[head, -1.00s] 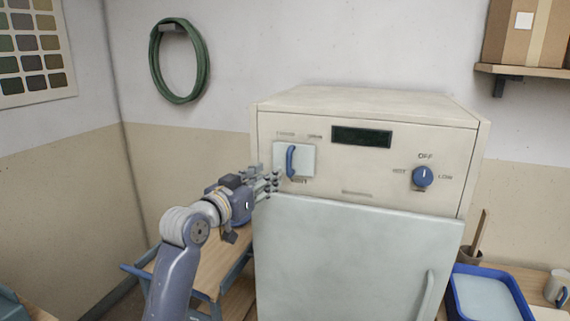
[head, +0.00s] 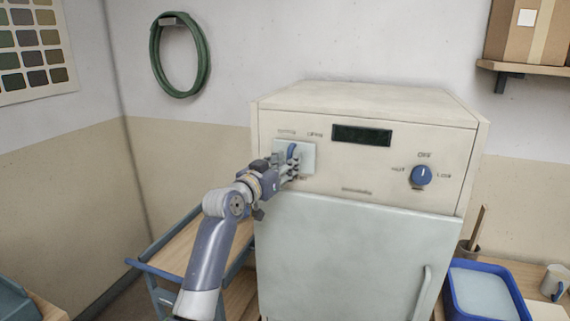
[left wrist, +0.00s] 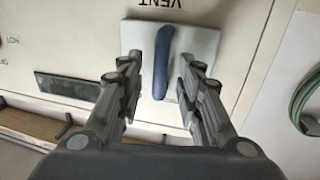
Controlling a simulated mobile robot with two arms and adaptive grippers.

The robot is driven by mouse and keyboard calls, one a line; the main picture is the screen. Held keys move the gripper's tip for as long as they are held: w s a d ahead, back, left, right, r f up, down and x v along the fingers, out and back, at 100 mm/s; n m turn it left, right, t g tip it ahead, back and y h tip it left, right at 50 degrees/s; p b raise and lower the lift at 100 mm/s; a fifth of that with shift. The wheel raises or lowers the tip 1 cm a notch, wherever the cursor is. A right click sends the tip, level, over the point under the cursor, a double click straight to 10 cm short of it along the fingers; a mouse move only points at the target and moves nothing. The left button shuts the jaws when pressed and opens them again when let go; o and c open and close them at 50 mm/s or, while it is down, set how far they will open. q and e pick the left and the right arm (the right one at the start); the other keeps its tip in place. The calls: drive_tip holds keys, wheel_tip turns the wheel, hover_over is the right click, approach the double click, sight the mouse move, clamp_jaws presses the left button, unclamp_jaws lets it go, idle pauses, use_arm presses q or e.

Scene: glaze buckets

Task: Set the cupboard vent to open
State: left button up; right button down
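The vent lever (head: 292,150) is a blue handle on a pale square plate (head: 309,158), at the upper left of the cream cupboard's front panel. It stands near upright, between a blurred label at upper left and one at upper right that seems to read OPEN. My left gripper (head: 291,171) is at the plate and hides the lever's lower part in the head view. In the left wrist view the lever (left wrist: 162,62) lies between the two spread fingers of the left gripper (left wrist: 163,75), with a gap on each side. My right gripper is not in view.
A blue dial (head: 421,175) and dark display (head: 362,135) share the cupboard panel (head: 390,193). The pale door (head: 345,255) below is shut. A wooden-topped trolley (head: 185,250) stands left of the cupboard; a blue tray (head: 458,300) is at right. A green hose (head: 155,60) hangs behind.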

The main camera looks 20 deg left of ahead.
use_arm(q)
drive_tip(key=shift+c, duration=0.5)
clamp_jaws()
drive_tip(key=p, duration=0.3)
approach(315, 167)
drive_tip(key=w+d+r, duration=0.3)
drive_tip(key=shift+d+f, duration=0.1)
drive_tip(key=shift+d, duration=0.25)
drive_tip(key=shift+c, duration=0.9)
unclamp_jaws()
drive_tip(key=shift+d, duration=0.1)
drive_tip(key=shift+o, duration=1.4)
drive_tip(key=shift+d, duration=0.2)
drive_tip(key=shift+a, duration=0.15)
